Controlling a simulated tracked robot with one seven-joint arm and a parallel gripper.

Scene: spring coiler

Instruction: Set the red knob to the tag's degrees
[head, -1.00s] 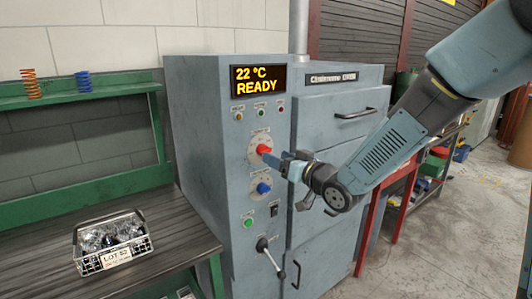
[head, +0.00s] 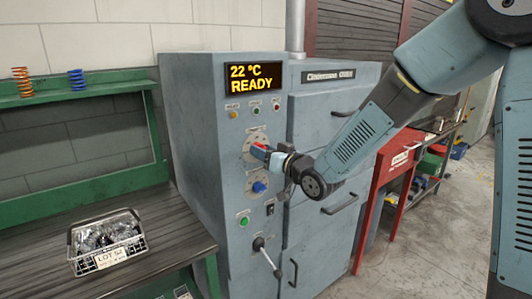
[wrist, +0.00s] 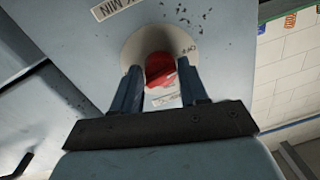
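The red knob (head: 259,150) sits on a pale round dial on the grey oven's control panel, below the display (head: 255,77) reading "22 °C READY". In the wrist view the red knob (wrist: 160,70) lies between the fingertips of my gripper (wrist: 160,84). The fingers stand apart on either side of it; whether they touch it I cannot tell. In the head view my gripper (head: 270,153) is right at the knob and partly covers it. The tag (head: 112,255) on the wire basket (head: 81,266) reads "LOT 52" or similar, with smaller red print too small to read.
A blue knob (head: 259,187), a green button (head: 244,221) and a lever (head: 265,255) are below the red knob. The oven door handle (head: 353,112) is to the right. The basket stands on a dark workbench (head: 185,235) at left.

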